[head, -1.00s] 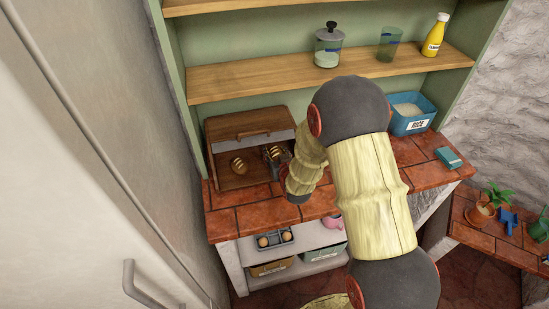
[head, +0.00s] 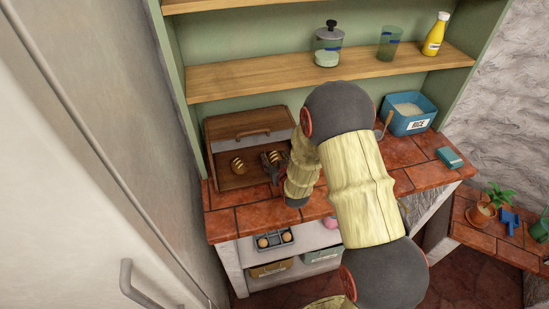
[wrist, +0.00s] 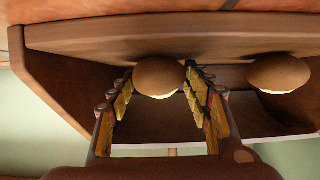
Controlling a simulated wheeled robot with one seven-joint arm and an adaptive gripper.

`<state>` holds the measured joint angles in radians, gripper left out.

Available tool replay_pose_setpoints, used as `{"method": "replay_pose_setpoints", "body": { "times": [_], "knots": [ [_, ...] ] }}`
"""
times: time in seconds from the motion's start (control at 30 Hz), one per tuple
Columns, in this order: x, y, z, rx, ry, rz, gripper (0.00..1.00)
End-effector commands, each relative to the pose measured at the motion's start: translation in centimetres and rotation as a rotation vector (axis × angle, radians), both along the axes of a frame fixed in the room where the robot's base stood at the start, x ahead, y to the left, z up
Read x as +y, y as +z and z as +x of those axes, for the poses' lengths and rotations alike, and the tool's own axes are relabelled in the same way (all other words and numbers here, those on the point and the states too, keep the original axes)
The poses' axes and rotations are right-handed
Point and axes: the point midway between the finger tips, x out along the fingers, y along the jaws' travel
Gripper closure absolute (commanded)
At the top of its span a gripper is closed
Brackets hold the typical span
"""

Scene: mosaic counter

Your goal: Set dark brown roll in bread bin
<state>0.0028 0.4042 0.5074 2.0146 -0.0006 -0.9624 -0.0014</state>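The wooden bread bin (head: 222,138) stands open at the left end of the counter. One brown roll with pale marks (head: 238,166) lies inside at the left; it shows at the right in the wrist view (wrist: 279,74). A second brown roll (head: 274,157) rests in the bin on the right; in the wrist view (wrist: 158,76) it lies between my fingertips. My gripper (head: 269,162) reaches into the bin's front, fingers spread to either side of this roll, with slim gaps. My arm hides the bin's right edge in the head view.
A blue rice tub (head: 408,117) and a small teal box (head: 450,158) stand right on the tiled counter (head: 240,217). A grey tray (head: 273,240) with round brown items sits on the shelf below. A tall pale door is close at left.

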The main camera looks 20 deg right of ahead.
Motion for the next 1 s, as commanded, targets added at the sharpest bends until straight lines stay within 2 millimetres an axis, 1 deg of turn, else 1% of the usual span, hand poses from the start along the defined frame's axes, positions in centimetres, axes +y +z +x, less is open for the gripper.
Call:
{"method": "replay_pose_setpoints", "body": {
  "times": [0.03,0.17,0.43,0.57,0.67,1.0],
  "knots": [
    [0.0,0.0,0.0,0.000,0.000,0.000,0.46],
    [0.0,0.0,0.0,0.000,0.000,0.000,0.39],
    [0.0,0.0,0.0,0.000,0.000,0.000,0.39],
    [0.0,0.4,0.0,0.000,0.000,0.000,0.39],
    [0.0,0.9,-1.3,-0.001,0.000,0.000,0.39],
    [0.0,3.5,-7.4,-0.001,0.000,0.000,0.39]
  ]
}}
